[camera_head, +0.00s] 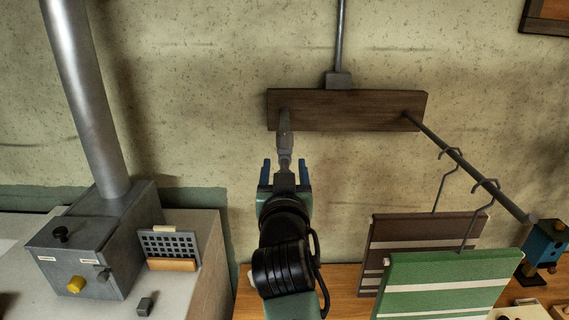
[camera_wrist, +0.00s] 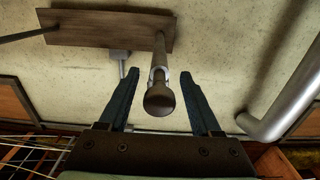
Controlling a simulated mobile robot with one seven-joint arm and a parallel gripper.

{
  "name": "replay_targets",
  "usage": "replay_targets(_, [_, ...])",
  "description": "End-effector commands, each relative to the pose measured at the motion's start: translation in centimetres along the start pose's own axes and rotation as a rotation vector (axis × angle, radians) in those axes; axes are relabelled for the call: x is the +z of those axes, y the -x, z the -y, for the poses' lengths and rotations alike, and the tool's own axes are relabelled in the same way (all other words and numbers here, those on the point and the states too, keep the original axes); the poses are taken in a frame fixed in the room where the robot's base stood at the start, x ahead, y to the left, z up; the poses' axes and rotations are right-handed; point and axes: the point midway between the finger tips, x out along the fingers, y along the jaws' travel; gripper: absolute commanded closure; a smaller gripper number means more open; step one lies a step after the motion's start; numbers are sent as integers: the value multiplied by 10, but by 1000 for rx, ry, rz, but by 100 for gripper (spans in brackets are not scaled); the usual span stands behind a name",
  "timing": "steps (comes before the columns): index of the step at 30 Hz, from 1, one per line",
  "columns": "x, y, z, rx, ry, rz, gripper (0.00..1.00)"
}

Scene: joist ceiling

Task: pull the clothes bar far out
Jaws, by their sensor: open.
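A short grey bar, apparently the clothes bar (camera_head: 284,130), sticks out from the left part of a dark wooden wall board (camera_head: 345,110). In the wrist view the bar (camera_wrist: 160,48) has a lighter collar and a dark rounded knob (camera_wrist: 159,98) at its near end. My gripper (camera_head: 285,168) is open, with its blue fingers spread at the near end of the bar. In the wrist view my gripper (camera_wrist: 158,75) has one finger on each side of the knob, with gaps showing on both sides. My arm partly hides the bar's end in the head view.
A longer rod (camera_head: 460,160) on the board's right carries hooks with a brown striped cloth (camera_head: 385,245) and a green striped cloth (camera_head: 445,280). A grey box (camera_head: 95,240) with a thick pipe (camera_head: 85,95) stands left. A blue object (camera_head: 543,245) is far right.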

Motion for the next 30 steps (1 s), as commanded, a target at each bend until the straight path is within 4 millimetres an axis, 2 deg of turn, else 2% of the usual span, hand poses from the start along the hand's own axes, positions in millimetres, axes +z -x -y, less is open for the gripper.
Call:
replay_targets(8, [0,-1,0,0,0,0,35])
replay_targets(19, [0,-1,0,0,1,0,100])
replay_targets(30, [0,-1,0,1,1,0,100])
